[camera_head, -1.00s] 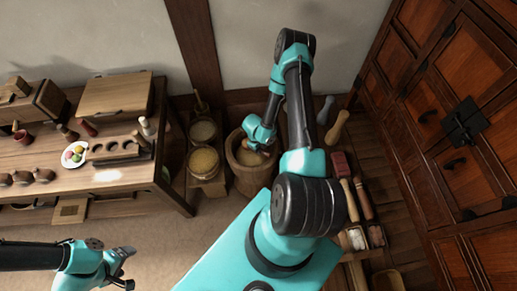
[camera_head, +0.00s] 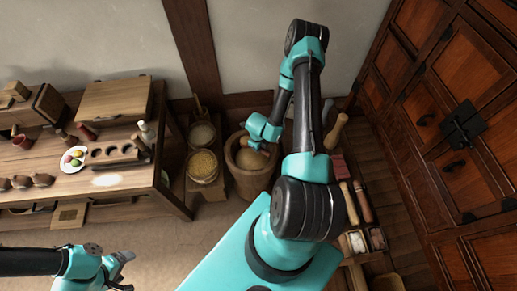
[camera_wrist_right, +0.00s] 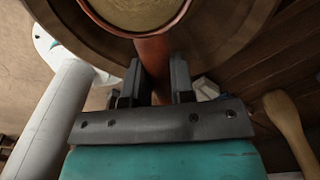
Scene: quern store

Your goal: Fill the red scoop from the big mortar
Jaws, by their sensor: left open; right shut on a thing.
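The big wooden mortar (camera_head: 246,182) stands on the floor by the back wall, with pale tan contents visible inside. My right gripper (camera_wrist_right: 154,85) is shut on the handle of the red scoop (camera_wrist_right: 153,58) at the mortar. In the right wrist view the scoop's round bowl, red-rimmed with a yellowish-tan inside, is cut by the top edge, in front of the mortar's wooden rim (camera_wrist_right: 240,30). I cannot tell how full it is. In the head view the right gripper (camera_head: 262,147) mostly hides the scoop. My left gripper (camera_head: 128,271) is open and empty at lower left.
Tubs of grain (camera_head: 203,166) stand left of the mortar. A low wooden table (camera_head: 125,181) with a plate of coloured balls (camera_head: 73,159) is further left. A wooden pestle (camera_head: 336,131) stands right of the mortar. A dark wooden cabinet (camera_head: 465,100) fills the right side.

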